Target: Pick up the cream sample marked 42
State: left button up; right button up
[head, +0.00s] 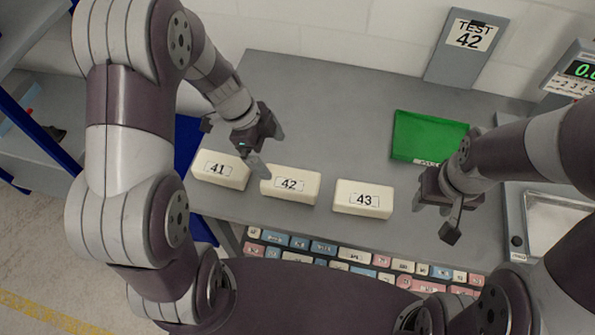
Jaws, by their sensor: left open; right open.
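The cream sample marked 42 (290,185) lies on the grey table between two like blocks, its label facing up. My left gripper (268,152) is open and empty, above and just behind the sample's left end, with one finger overlapping its back left corner in the picture. I cannot tell whether that finger touches it. My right gripper (442,220) is open and empty, to the right of the sample marked 43. A sign on the back wall (469,36) reads TEST 42.
Cream samples marked 41 (220,169) and 43 (363,198) flank sample 42 closely. A green pad (426,137) lies at the back right. A device with a green display (578,72) stands far right. The table's back middle (330,100) is clear.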

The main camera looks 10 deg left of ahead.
aim_at(288, 179)
pick_arm(q)
jog(key=d+f, duration=0.1)
jog(key=s+d+f, duration=0.1)
jog(key=f, duration=0.1)
jog(key=shift+d+b, duration=0.15)
jog(key=shift+b, duration=0.15)
jog(key=x, duration=0.5)
jog(key=a+b+x, duration=0.1)
jog(key=x, duration=0.2)
jog(key=shift+w+d+f, duration=0.1)
jog(key=shift+w+f, duration=0.05)
jog(key=shift+f, duration=0.15)
jog(key=shift+d+f, duration=0.15)
jog(key=shift+f, duration=0.1)
jog(key=shift+w, duration=0.1)
jog(key=c, duration=0.9)
pick_arm(e)
jog(key=shift+s+d+f, duration=0.1)
jog(key=shift+d+f, duration=0.05)
jog(key=shift+f, duration=0.3)
jog(key=shift+s+d+f, duration=0.1)
jog(key=shift+d+f, duration=0.05)
jog(key=shift+f, duration=0.25)
